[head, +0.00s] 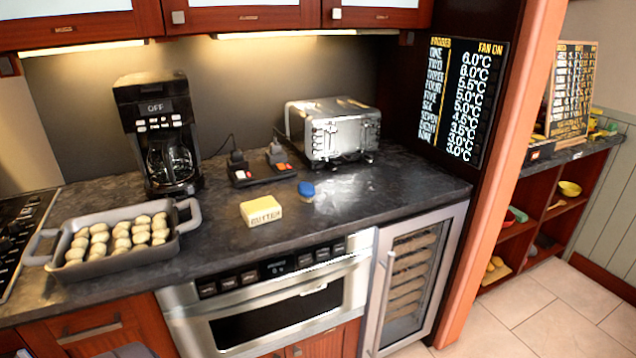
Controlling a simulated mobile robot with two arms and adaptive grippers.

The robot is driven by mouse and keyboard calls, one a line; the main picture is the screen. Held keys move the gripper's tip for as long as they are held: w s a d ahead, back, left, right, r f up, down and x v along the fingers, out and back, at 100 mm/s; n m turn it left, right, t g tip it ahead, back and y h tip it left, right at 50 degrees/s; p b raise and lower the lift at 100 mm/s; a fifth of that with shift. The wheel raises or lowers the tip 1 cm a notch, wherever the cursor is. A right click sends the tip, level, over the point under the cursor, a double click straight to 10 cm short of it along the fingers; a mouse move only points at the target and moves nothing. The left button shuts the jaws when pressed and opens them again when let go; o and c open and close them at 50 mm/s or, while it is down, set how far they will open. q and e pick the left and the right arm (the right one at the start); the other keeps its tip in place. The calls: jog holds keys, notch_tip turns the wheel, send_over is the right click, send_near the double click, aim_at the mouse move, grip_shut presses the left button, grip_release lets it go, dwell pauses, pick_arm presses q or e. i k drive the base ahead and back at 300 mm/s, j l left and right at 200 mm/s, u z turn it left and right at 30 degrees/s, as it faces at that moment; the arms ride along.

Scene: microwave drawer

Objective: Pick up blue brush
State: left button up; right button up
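A small round blue thing, which looks like the blue brush (306,189), sits on the dark countertop (345,215). It is right of and a little behind the yellow butter block (261,211), and the two are apart. It is in front of the toaster, with bare counter around it. Its details are too small to make out. Neither of my grippers shows in the head view. A grey shape at the bottom left edge is cut off, and I cannot tell what it is.
A silver toaster (335,131) and two small black devices with red switches stand behind. A coffee maker (158,136) and a tray of dough balls (118,243) are on the left. The microwave drawer (278,302) below is shut. The counter's right part is clear.

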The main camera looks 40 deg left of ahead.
aim_at(307, 191)
jog(key=i+u, duration=0.35)
jog(key=i+l+u, duration=0.2)
jog(key=u, duration=0.15)
jog(key=i+l+u, duration=0.35)
jog(key=j, duration=0.1)
